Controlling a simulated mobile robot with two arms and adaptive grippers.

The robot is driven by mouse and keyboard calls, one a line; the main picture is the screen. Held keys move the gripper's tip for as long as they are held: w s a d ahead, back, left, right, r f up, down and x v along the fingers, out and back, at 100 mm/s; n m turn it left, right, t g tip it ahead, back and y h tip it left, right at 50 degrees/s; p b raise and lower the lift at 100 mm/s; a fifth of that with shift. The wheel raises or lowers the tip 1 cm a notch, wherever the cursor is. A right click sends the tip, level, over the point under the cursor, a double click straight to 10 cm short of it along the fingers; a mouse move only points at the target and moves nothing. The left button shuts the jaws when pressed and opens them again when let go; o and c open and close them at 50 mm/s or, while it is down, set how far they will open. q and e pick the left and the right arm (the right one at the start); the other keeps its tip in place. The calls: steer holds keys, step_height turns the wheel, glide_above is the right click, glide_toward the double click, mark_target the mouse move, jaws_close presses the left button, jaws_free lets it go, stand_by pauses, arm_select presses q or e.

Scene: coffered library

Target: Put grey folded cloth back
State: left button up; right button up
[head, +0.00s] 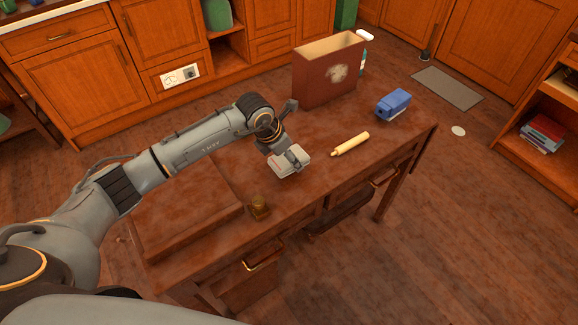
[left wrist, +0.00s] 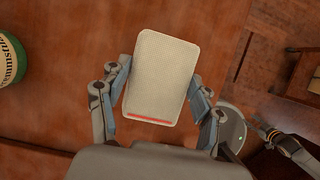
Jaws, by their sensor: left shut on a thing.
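The grey folded cloth (head: 290,165) is a small, pale, rounded block over the middle of the wooden table. My left gripper (head: 287,156) is shut on it from above. In the left wrist view the cloth (left wrist: 160,72) shows a fine woven face and a red stripe near one end. The two fingers of the left gripper (left wrist: 158,98) press on its long sides. I cannot tell whether the cloth touches the table top.
Bare table lies between cloth and box.

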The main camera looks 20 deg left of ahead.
arm_select(q)
steer(key=f+b, duration=0.1)
steer(key=f, duration=0.2)
steer(key=shift+w+f+b, duration=0.2)
steer(key=shift+f+b, duration=0.15)
steer(key=shift+b, duration=0.05)
steer(key=shift+r, duration=0.1)
steer(key=o, duration=1.1)
steer(key=shift+r, duration=0.15)
steer(key=v, duration=1.1)
steer(key=shift+s+a+r+b, duration=0.1)
steer(key=shift+s+r+b, duration=0.15)
steer(key=shift+r+b, duration=0.1)
